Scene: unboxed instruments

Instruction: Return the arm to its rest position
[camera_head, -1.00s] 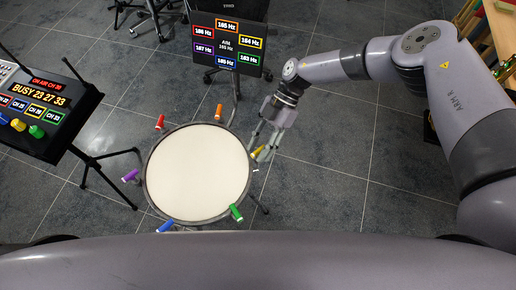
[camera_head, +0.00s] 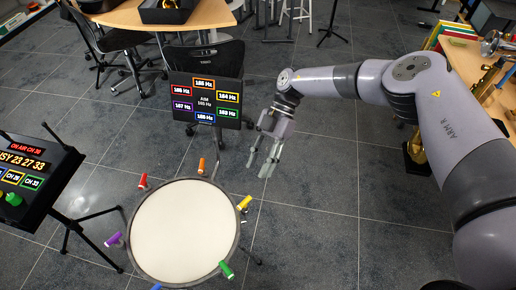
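My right arm (camera_head: 440,110) comes in from the right. Its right gripper (camera_head: 260,170) hangs in the air to the upper right of the drum, its two fingers apart and nothing between them. The round drum with a cream head (camera_head: 184,231) stands below. Coloured pegs sit round its rim: red (camera_head: 142,181), orange (camera_head: 201,166), yellow (camera_head: 244,203), green (camera_head: 226,269), purple (camera_head: 113,240) and blue (camera_head: 156,287). The gripper is apart from the yellow peg. My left gripper is not in view.
A screen with Hz readings (camera_head: 205,98) stands behind the drum. A console with a red display (camera_head: 30,175) is on a stand (camera_head: 85,225) at left. A table with brass instruments (camera_head: 490,80) is at right; another table (camera_head: 200,14) is at the back. The floor between is clear.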

